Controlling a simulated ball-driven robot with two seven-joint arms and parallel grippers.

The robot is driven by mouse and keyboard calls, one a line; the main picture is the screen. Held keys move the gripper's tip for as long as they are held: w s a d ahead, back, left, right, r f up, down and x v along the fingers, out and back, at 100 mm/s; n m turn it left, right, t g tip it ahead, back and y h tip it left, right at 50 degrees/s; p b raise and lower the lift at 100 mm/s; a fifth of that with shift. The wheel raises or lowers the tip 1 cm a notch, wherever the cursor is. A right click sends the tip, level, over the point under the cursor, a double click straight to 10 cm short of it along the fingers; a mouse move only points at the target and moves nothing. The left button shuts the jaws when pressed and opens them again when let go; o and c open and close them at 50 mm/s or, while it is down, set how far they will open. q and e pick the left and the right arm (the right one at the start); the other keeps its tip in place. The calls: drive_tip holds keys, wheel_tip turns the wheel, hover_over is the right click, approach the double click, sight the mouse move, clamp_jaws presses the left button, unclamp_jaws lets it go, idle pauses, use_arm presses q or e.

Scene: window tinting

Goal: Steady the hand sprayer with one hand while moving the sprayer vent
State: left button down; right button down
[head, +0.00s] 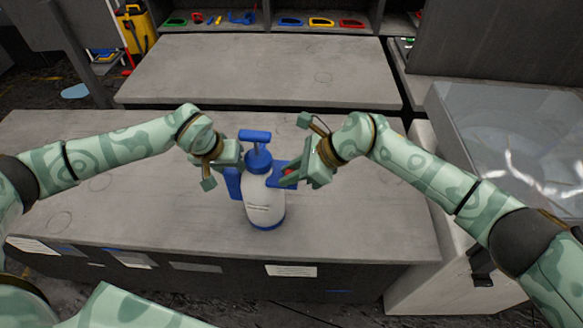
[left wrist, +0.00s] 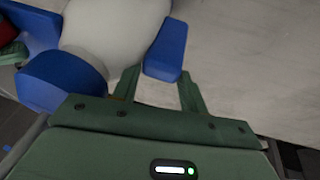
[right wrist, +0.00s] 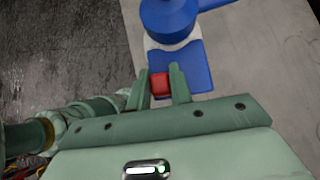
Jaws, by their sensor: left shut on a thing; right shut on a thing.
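The hand sprayer (head: 262,205) stands upright on the grey table, a white bottle with a blue pump handle (head: 255,135) on top. My left gripper (head: 237,166) is at its left side, shut on the blue side handle (head: 232,184); in the left wrist view that handle (left wrist: 167,50) lies at the fingertips. My right gripper (head: 291,176) is at its right side. In the right wrist view its fingers (right wrist: 160,80) are shut on the small red sprayer vent (right wrist: 160,85), beside the blue part (right wrist: 190,68). The fingers partly hide the vent.
The table (head: 350,225) is clear around the sprayer. A second bare table (head: 250,70) stands behind, with shelves of coloured tools (head: 322,21) beyond. A clear-topped case (head: 510,130) is at the right. A yellow container (head: 137,28) is at the back left.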

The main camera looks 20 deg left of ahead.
use_arm(q)
drive_tip(key=shift+a, duration=0.1)
use_arm(e)
drive_tip(key=c, duration=1.2)
unclamp_jaws()
drive_tip(key=shift+s, duration=0.15)
drive_tip(key=shift+c, duration=0.2)
drive_tip(key=v, duration=1.2)
drive_tip(key=shift+a+r, duration=0.1)
use_arm(q)
unclamp_jaws()
drive_tip(key=a, duration=0.5)
drive_tip(key=shift+s+a, duration=0.25)
drive_tip(key=shift+s, duration=0.1)
